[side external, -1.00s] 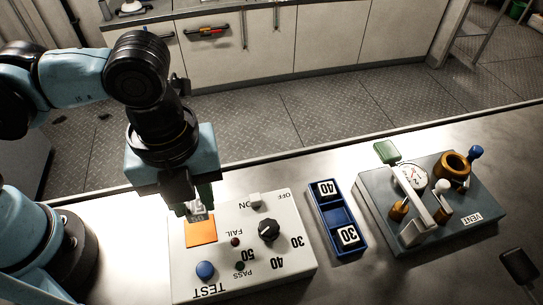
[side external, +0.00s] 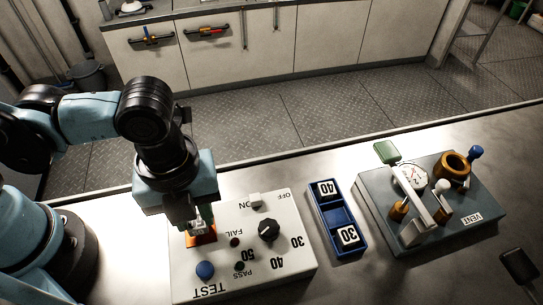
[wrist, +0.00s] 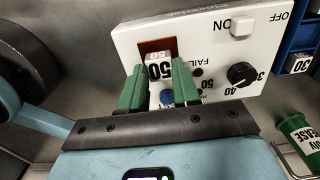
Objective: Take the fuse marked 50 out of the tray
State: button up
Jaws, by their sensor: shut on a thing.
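The fuse marked 50 (wrist: 160,68) is a pale block with a black number. My gripper (side external: 199,225) is shut on it, with green fingers on either side, also in the wrist view (wrist: 160,80). The fuse is over the orange-red pad (wrist: 157,45) of the white test box; whether it touches the pad I cannot tell. The blue tray (side external: 340,212) stands to the right of the box. It holds a fuse marked 40 (side external: 327,188) at the far end and one marked 30 (side external: 349,235) at the near end; the middle slot is empty.
The white test box (side external: 290,265) has a black knob (side external: 269,230), a blue TEST button (side external: 205,270) and a white ON/OFF switch (side external: 255,199). A grey vent unit with a gauge and levers (side external: 470,195) stands right of the tray.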

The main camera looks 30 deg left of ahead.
jog(key=shift+f, duration=0.5)
jog(key=o, duration=0.6)
jog(key=shift+r, duration=3.5)
jog(key=w+a+n+t, duration=0.3)
jog(key=w+a+n, duration=0.3)
jog(key=a+n, duration=0.4)
jog(key=w+a+n+t, duration=0.4)
jog(key=a+n, duration=0.7)
jog(key=n, duration=0.6)
jog(key=shift+w+r, duration=0.3)
jog(key=shift+w, duration=0.55)
